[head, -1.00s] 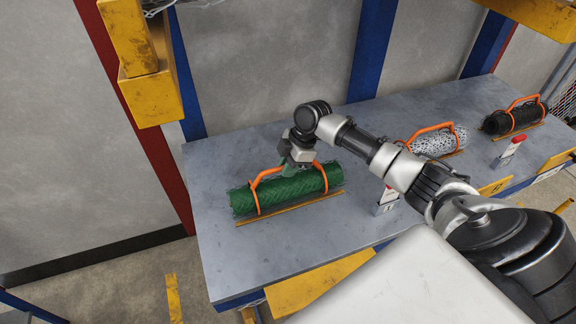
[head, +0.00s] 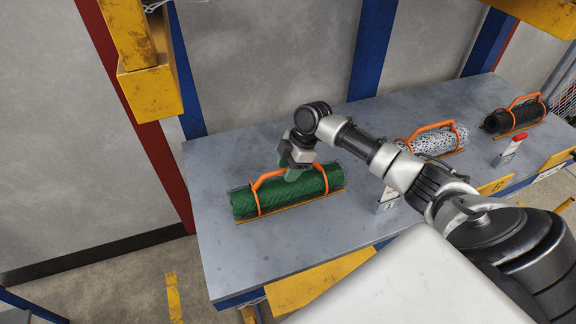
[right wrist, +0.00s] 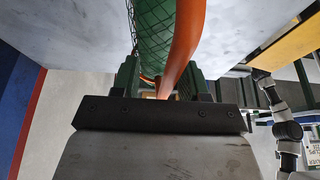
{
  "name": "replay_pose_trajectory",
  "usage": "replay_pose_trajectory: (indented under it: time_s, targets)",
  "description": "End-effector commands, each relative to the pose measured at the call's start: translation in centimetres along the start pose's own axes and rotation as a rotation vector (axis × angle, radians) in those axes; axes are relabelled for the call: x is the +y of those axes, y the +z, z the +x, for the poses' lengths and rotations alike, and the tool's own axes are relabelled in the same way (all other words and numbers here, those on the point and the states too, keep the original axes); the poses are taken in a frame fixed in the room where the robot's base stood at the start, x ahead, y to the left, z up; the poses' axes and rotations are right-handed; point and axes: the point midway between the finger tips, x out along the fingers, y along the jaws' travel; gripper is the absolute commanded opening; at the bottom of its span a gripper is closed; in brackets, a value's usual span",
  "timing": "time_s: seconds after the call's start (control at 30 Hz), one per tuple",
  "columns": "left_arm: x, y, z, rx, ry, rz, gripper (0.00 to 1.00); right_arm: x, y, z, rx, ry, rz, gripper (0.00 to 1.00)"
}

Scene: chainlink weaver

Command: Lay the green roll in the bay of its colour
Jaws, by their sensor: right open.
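The green roll (head: 285,195) lies on the grey table, wrapped in mesh with an orange carrying handle (head: 262,178) arched over it. My right gripper (head: 293,173) is at the handle's top, above the roll, with its fingers apart. In the right wrist view the orange handle (right wrist: 184,45) runs down between the fingers (right wrist: 160,88), with the green roll (right wrist: 150,30) beyond. Whether the fingers touch the handle cannot be told. No green bay can be made out. My left gripper is not in view.
A speckled white roll (head: 440,140) and a black roll (head: 513,117), both with orange handles, lie farther right on the table (head: 225,262). A red-topped block (head: 510,150) stands near the front edge. A yellow post (head: 150,90) hangs at upper left.

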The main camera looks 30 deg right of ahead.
Motion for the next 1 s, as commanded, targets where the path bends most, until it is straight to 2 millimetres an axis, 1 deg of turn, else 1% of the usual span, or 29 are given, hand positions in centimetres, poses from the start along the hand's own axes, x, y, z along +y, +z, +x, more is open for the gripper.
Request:
replay_pose_trajectory:
  time_s: [0.07,0.17,0.4,0.5,0.6,0.77,1.0]
  targets:
    - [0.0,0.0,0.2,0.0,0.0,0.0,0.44,0.1,0.0,-0.5,0.0,0.003,0.0,0.44]
    - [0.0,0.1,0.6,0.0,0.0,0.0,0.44,0.2,0.0,-1.8,0.001,0.007,-0.001,0.44]
    - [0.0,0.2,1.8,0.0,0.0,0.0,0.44,0.2,0.0,-6.7,0.002,0.01,-0.002,0.44]
    - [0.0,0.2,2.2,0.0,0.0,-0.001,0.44,0.1,0.0,-8.5,0.001,0.009,-0.003,0.44]
    - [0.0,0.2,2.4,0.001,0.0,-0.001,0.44,0.1,0.0,-9.8,0.002,0.008,-0.001,0.44]
    - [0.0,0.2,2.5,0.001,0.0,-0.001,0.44,0.1,-0.1,-10.9,0.003,0.006,-0.002,0.44]
    - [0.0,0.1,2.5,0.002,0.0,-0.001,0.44,0.1,-0.1,-11.0,0.003,0.005,-0.002,0.44]
